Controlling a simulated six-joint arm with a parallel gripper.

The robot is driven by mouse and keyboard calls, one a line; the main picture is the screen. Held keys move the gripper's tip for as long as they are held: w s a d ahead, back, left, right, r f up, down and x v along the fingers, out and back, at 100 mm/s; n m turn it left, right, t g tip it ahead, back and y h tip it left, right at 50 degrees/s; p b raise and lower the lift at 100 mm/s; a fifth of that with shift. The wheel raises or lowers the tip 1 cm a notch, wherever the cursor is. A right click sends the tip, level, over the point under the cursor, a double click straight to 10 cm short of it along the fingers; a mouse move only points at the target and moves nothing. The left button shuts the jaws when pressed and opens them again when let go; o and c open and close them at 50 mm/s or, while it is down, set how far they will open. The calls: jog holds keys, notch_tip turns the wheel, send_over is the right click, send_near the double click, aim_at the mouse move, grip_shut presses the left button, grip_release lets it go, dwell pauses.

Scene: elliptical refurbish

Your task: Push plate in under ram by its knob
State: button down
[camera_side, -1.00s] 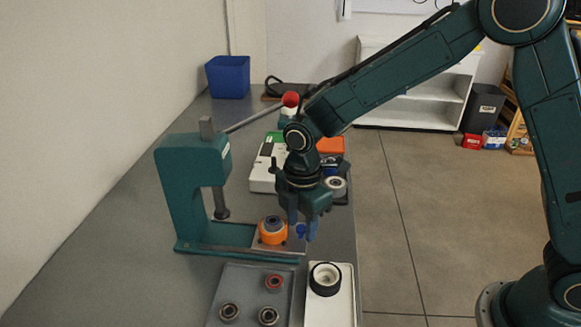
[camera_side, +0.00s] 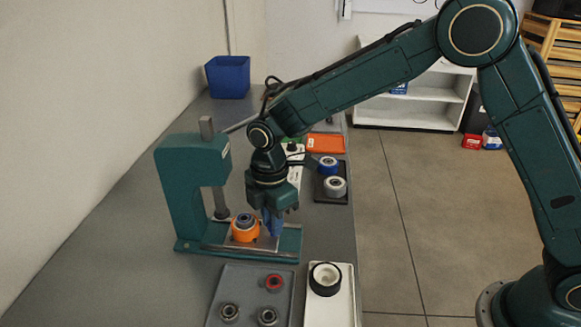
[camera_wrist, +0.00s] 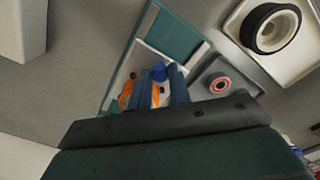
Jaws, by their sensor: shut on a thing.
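The green press (camera_side: 184,190) stands on the bench with its grey ram (camera_side: 220,203) pointing down. The sliding plate (camera_side: 266,243) lies on the press base and carries an orange holder (camera_side: 245,233) with a dark grey-blue part seated in it. The holder is just right of the ram, close to it. My gripper (camera_side: 272,228) points down at the plate's right end, shut on the blue knob. In the wrist view the blue knob (camera_wrist: 159,71) shows between my two fingers, and the orange holder (camera_wrist: 126,94) is partly hidden behind them.
A grey tray (camera_side: 248,290) with several bearings lies in front of the press. A white tray (camera_side: 341,307) with a black-rimmed ring (camera_side: 325,279) is beside it. A dark tray with two wheels (camera_side: 333,187) is behind right. A blue bin (camera_side: 228,77) stands at the back.

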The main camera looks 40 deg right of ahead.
aim_at(267, 234)
jog(key=shift+w+a, duration=0.5)
jog(key=shift+w, duration=0.05)
jog(key=c, duration=1.3)
grip_release()
jog(key=shift+r, duration=0.1)
notch_tip(267, 234, up, 14)
